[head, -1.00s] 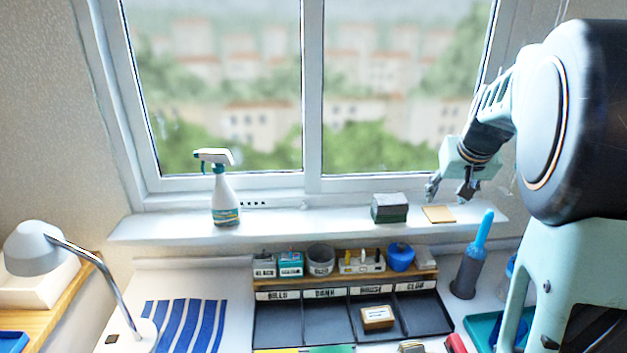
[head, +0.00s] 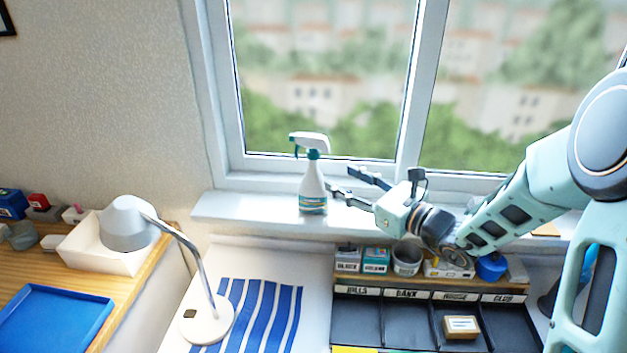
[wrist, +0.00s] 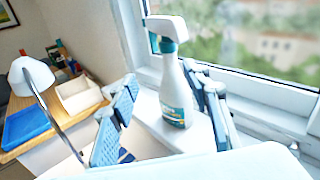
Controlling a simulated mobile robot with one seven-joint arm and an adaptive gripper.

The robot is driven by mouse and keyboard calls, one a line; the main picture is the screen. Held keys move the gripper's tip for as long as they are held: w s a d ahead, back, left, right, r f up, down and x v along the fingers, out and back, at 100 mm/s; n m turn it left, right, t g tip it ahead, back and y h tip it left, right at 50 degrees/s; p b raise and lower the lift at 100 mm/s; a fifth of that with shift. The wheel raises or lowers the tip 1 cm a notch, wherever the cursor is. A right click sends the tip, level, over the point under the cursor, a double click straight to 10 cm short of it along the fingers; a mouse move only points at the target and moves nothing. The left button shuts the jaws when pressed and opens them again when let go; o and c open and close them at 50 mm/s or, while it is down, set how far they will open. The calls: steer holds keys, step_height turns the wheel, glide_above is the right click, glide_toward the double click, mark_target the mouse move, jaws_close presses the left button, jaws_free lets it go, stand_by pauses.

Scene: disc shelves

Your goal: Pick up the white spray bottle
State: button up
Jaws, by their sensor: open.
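The white spray bottle (head: 313,187) stands upright on the windowsill, with a white and teal trigger head and a teal label near its base. My gripper (head: 352,186) is open just to the right of the bottle in the head view, its fingers pointing left toward it. In the wrist view the bottle (wrist: 175,95) stands ahead, between the two spread fingers (wrist: 165,112) as seen from there. The right finger looks close to the bottle's side. I cannot tell whether it touches. Nothing is held.
The windowsill (head: 240,208) is clear left of the bottle; the window glass is behind it. A desk lamp (head: 128,226) stands at front left over a blue-striped cloth (head: 262,305). A wooden rack (head: 432,285) with small containers sits below my gripper.

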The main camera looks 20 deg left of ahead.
mark_target(318, 157)
steer(key=w+a, duration=0.1)
steer(key=w+a+m+t, duration=0.1)
steer(key=a, duration=0.1)
steer(key=w+a+m+p, duration=0.1)
steer(key=w+a, duration=0.1)
steer(key=shift+w+a+r, duration=0.1)
steer(key=shift+r, duration=0.15)
steer(key=x, duration=0.2)
steer(key=p+x, duration=0.1)
steer(key=x, duration=0.1)
steer(key=shift+w+a+f, duration=0.25)
steer(key=shift+w+a, duration=0.05)
steer(key=shift+c, duration=0.3)
jaws_close()
steer(key=shift+r, duration=0.15)
